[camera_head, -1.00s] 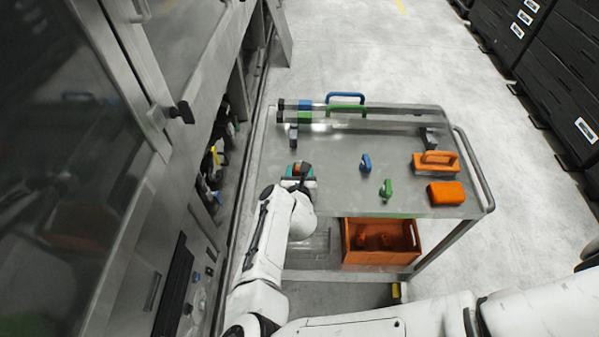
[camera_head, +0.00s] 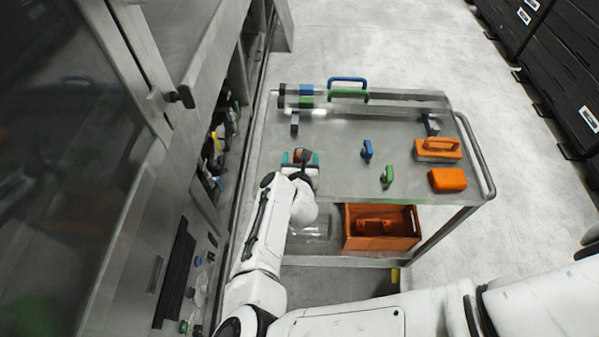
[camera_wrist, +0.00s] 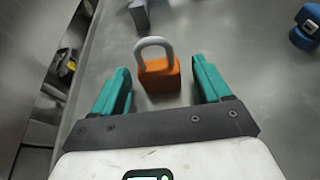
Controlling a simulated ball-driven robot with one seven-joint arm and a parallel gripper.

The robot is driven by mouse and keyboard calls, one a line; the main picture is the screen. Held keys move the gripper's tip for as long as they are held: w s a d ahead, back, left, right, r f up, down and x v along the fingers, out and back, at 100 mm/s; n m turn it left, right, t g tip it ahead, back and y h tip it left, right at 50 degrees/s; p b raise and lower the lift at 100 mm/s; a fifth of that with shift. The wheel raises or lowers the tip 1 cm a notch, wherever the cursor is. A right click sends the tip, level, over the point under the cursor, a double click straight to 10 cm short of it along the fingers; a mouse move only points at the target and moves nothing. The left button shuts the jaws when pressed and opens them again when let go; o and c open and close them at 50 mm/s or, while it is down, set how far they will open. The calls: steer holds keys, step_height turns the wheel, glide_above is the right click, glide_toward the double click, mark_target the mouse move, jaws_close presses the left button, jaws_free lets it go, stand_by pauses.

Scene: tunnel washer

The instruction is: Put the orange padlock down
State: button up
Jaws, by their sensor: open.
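The orange padlock (camera_wrist: 160,76) with a grey shackle shows in the wrist view, between and slightly beyond my fingertips. It appears to rest on the grey metal cart top (camera_head: 338,180). My gripper (camera_wrist: 163,82) is open, its teal fingers apart on either side of the padlock with gaps showing. In the head view my gripper (camera_head: 300,158) is over the left part of the cart top, and the padlock is mostly hidden there.
Blue (camera_head: 367,150) and green (camera_head: 387,176) padlocks stand right of my gripper. An orange handled block (camera_head: 438,149) and an orange box (camera_head: 447,180) lie farther right. An orange crate (camera_head: 381,242) sits on the lower shelf. A machine (camera_head: 130,180) runs along the left.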

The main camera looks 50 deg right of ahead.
steer(key=b+v, duration=0.1)
steer(key=v, duration=1)
steer(key=s+a+f+n+y, duration=0.5)
steer(key=s+a+n, duration=0.15)
steer(key=n, duration=0.45)
steer(key=s+a+f+n+y, duration=0.45)
steer(key=s+n, duration=0.25)
steer(key=n, duration=0.4)
steer(key=s+d+r+n+g, duration=0.2)
steer(key=s+r+n+g, duration=0.1)
steer(key=n, duration=0.9)
steer(key=s+d+r+n+g+y, duration=0.1)
steer(key=s+d+r+n+g, duration=0.2)
steer(key=n, duration=0.8)
steer(key=shift+d+r+n+g, duration=0.25)
steer(key=shift+r+n+g, duration=0.15)
steer(key=shift+r+g, duration=0.4)
steer(key=shift+r, duration=0.1)
